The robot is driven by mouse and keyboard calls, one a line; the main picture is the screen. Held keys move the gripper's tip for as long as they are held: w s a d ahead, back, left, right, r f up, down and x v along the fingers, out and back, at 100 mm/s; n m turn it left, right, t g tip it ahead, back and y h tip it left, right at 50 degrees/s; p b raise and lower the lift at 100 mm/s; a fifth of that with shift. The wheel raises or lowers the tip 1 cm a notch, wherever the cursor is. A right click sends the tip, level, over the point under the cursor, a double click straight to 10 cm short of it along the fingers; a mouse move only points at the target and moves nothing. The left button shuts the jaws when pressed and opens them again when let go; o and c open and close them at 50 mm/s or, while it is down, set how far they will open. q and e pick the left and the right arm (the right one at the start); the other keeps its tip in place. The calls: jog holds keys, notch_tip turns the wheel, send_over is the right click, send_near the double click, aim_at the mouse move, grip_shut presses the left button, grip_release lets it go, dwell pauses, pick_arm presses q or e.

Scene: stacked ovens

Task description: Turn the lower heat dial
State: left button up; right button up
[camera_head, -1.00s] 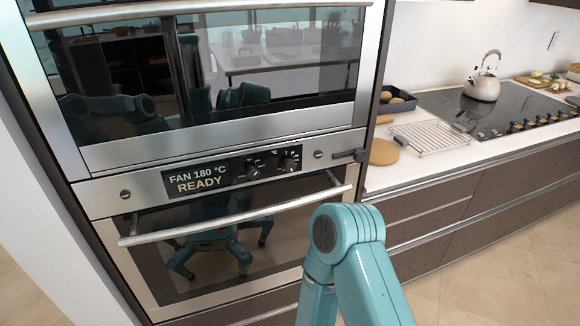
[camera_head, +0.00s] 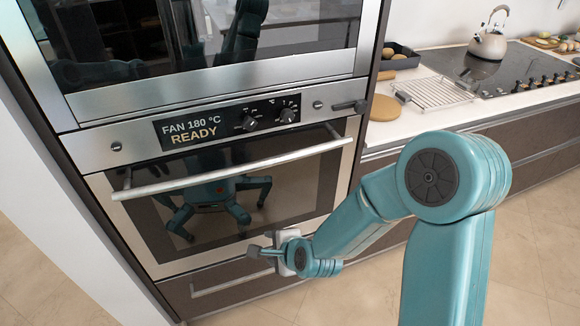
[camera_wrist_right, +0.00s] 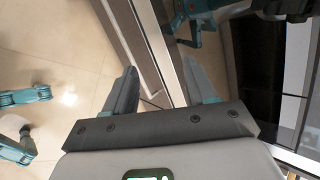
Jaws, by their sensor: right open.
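I cannot tell which is the heat dial. The panel's display (camera_head: 190,131) reads "FAN 180 °C READY". My right gripper (camera_head: 260,247) is open and empty, low in front of the oven's bottom edge, well below both dials. In the right wrist view my right gripper's (camera_wrist_right: 160,88) two fingers stand apart, with the oven edge and floor beyond them. The dials do not show there. My left gripper is not in view.
The oven handle (camera_head: 235,165) is a long bar sticking out below the panel. The counter at the right holds a wooden board (camera_head: 384,108), a wire rack (camera_head: 435,92) and a kettle (camera_head: 488,44).

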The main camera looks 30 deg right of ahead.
jog(key=w+d+r+m+t+h+b, duration=0.25)
jog(key=d+r+m+t, duration=0.2)
jog(key=r, duration=0.65)
jog(key=m+t+h+b, duration=0.2)
jog(key=t+b, duration=0.2)
send_near(290, 118)
jog(key=shift+n, duration=0.25)
jog(key=p+x, duration=0.1)
jog(key=x, duration=0.8)
jog(key=shift+w+p, duration=0.3)
jog(key=shift+p, duration=0.05)
grip_shut()
